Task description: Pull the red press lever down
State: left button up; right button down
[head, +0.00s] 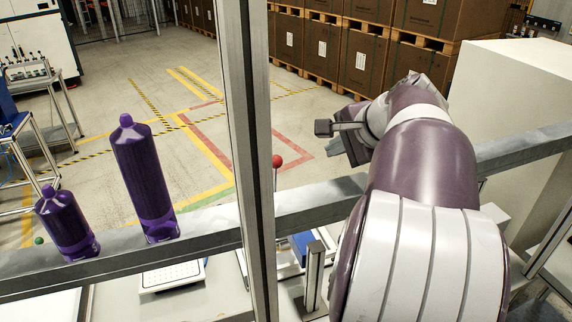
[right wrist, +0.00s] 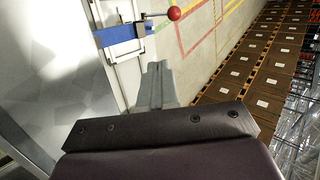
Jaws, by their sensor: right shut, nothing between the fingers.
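The red ball knob of the press lever (head: 278,161) stands upright on a thin rod, just right of a metal post in the head view. In the right wrist view the red knob (right wrist: 174,13) is at the top, at the end of a rod by the blue and white press (right wrist: 125,35). My right gripper (head: 323,128) is shut and empty, to the right of the knob and apart from it. Its closed fingers (right wrist: 155,85) show in the right wrist view. My left gripper is not in view.
A vertical metal post (head: 248,120) and a horizontal rail (head: 210,226) cross in front of the press. A tall purple bottle (head: 145,175) and a shorter one (head: 64,222) are at the left. A green ball (head: 38,240) is beside them. Stacked boxes (head: 365,60) stand behind.

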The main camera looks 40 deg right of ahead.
pick_arm(q)
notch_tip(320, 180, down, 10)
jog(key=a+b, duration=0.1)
jog(key=b, duration=0.8)
pick_arm(e)
jog(key=a+x, duration=0.1)
jog(key=x, duration=0.8)
jog(key=p, duration=0.6)
send_near(278, 157)
notch_tip(278, 157, down, 6)
jog(key=w, duration=0.2)
jog(key=shift+w+f, duration=0.1)
jog(key=shift+w, duration=0.45)
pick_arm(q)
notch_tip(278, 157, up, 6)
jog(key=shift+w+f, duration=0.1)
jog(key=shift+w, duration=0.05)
pick_arm(e)
jog(key=shift+w, duration=0.15)
